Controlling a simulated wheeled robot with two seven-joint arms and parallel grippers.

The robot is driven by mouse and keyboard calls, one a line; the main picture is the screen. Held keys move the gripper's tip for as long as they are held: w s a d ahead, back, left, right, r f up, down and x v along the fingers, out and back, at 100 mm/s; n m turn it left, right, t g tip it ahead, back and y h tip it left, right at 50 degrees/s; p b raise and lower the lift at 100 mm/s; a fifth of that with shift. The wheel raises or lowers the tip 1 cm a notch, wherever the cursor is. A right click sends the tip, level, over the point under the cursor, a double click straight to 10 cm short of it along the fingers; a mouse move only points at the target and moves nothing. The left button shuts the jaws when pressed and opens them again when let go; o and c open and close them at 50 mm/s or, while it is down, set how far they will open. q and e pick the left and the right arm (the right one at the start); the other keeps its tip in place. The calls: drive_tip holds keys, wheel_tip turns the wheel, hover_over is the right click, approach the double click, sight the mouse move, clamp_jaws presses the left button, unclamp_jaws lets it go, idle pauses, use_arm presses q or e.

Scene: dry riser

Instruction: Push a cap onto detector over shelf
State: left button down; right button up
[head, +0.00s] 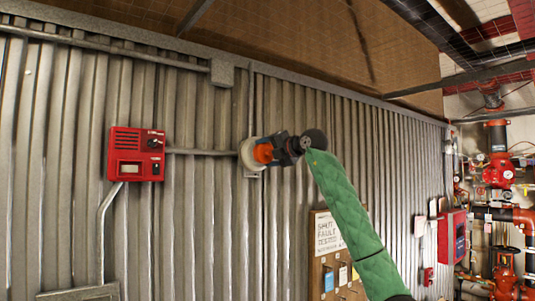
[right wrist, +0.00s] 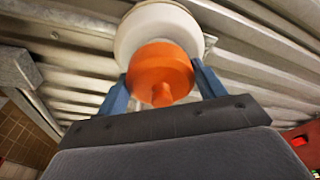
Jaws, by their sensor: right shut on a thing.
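The detector (head: 247,157) is a round white unit on the corrugated metal wall, at mid-height in the head view. It also shows at the top of the right wrist view (right wrist: 157,25), directly beyond the cap. The orange cap (right wrist: 160,70) has a small knob facing my wrist; it also shows in the head view (head: 263,153). My right gripper (head: 272,150) is shut on the cap, with a blue finger on each side. The cap overlaps the detector's face; whether it is seated or just touching is hidden. My left gripper is out of view.
A red call box (head: 137,154) hangs on the wall to the left. Conduit (head: 200,152) runs from it to the detector. A brown board with a sign (head: 328,232) stands lower right, near my green-sleeved right arm. Red pipes and valves (head: 497,172) fill the far right.

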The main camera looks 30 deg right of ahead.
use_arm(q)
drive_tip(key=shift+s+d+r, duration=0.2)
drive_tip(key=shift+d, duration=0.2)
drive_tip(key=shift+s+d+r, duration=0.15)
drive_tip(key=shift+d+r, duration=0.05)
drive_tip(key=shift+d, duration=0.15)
use_arm(e)
drive_tip(key=shift+w+r, duration=0.2)
drive_tip(key=shift+w, duration=0.35)
drive_tip(key=o, duration=1.3)
drive_tip(key=shift+c, duration=0.2)
drive_tip(key=shift+f, duration=0.1)
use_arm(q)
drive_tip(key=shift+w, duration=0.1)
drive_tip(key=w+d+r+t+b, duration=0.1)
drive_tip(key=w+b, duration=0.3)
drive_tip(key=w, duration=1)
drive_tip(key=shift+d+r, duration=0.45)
use_arm(e)
drive_tip(key=v, duration=0.7)
drive_tip(key=shift+s, duration=0.35)
